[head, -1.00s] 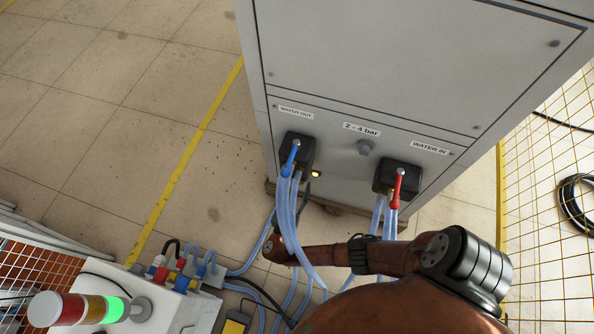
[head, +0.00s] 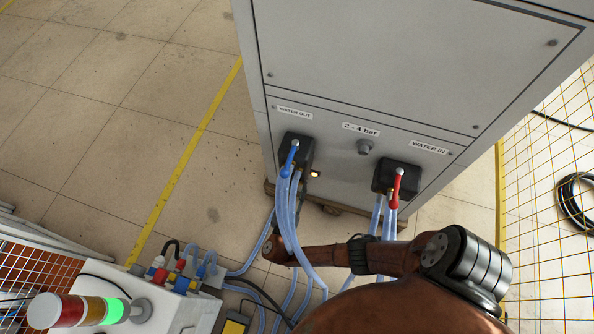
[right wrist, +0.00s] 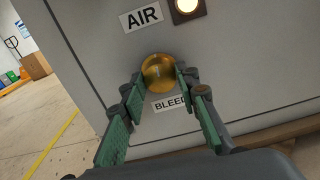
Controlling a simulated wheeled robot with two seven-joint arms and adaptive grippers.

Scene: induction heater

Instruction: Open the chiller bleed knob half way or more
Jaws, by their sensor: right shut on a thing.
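The bleed knob (right wrist: 158,72) is a round brass-coloured knob on the grey chiller panel, above the BLEED label (right wrist: 168,103) in the right wrist view. A short pale mark shows on its face, but how far the knob is turned I cannot tell. My right gripper (right wrist: 161,78) has its green-padded fingers on either side of the knob, closed on it. In the head view my right arm reaches left below the chiller (head: 390,60), and its fingers are not clearly seen there. My left gripper is in neither view.
A lit lamp (right wrist: 187,6) and an AIR label (right wrist: 141,16) sit above the knob. Hoses hang from the blue valve handle (head: 289,158) and the red valve handle (head: 396,187). Mesh fencing (head: 545,200) is at right.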

